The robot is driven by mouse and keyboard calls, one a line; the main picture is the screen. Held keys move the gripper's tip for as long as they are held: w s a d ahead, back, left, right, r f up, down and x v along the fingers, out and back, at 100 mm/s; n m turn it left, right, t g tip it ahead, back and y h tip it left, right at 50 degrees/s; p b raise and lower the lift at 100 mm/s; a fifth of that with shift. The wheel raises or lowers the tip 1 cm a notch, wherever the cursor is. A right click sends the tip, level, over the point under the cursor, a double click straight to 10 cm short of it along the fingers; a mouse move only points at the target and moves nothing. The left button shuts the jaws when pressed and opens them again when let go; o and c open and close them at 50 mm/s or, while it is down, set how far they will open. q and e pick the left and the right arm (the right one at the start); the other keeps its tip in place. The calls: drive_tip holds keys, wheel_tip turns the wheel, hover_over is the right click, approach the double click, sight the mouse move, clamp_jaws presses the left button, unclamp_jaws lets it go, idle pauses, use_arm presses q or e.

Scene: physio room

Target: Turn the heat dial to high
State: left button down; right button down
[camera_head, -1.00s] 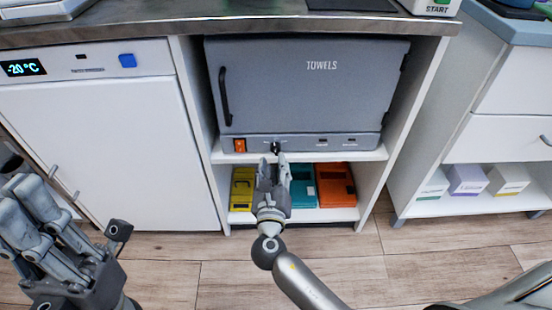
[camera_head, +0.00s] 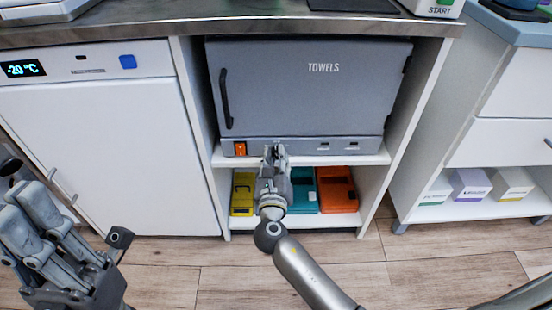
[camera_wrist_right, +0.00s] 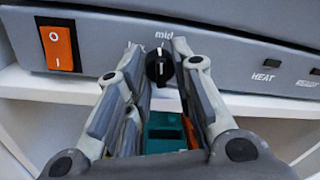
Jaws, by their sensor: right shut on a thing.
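The grey towel warmer marked TOWELS (camera_head: 315,90) sits in the open shelf bay with its door closed. Its black heat dial (camera_wrist_right: 160,67) is on the lower front panel, under the word "mid". The dial's pale mark looks roughly upright, toward "mid". My right gripper (camera_head: 275,150) is at the panel and hides the dial in the head view. In the right wrist view its fingers (camera_wrist_right: 157,48) stand on both sides of the dial, shut on it. My left gripper (camera_head: 78,220) is at the lower left, away from the warmer, with fingers apart and empty.
An orange power switch (camera_wrist_right: 58,48) is left of the dial. Yellow (camera_head: 243,194), teal (camera_head: 305,190) and orange (camera_head: 336,188) boxes lie on the shelf below. A white freezer (camera_head: 110,150) stands left and a drawer cabinet (camera_head: 500,140) right.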

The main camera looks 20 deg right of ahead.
drive_tip(key=m+p, duration=0.1)
drive_tip(key=m, duration=0.2)
drive_tip(key=m+p, duration=0.1)
drive_tip(key=m, duration=0.2)
drive_tip(key=shift+m, duration=0.3)
drive_tip(key=m, duration=0.3)
drive_tip(key=shift+y, duration=0.4)
drive_tip(key=shift+m+g+b, duration=0.3)
drive_tip(key=shift+m+b, duration=0.05)
drive_tip(key=shift+m, duration=1.45)
drive_tip(key=shift+d, duration=0.1)
drive_tip(key=c, duration=1.5)
unclamp_jaws()
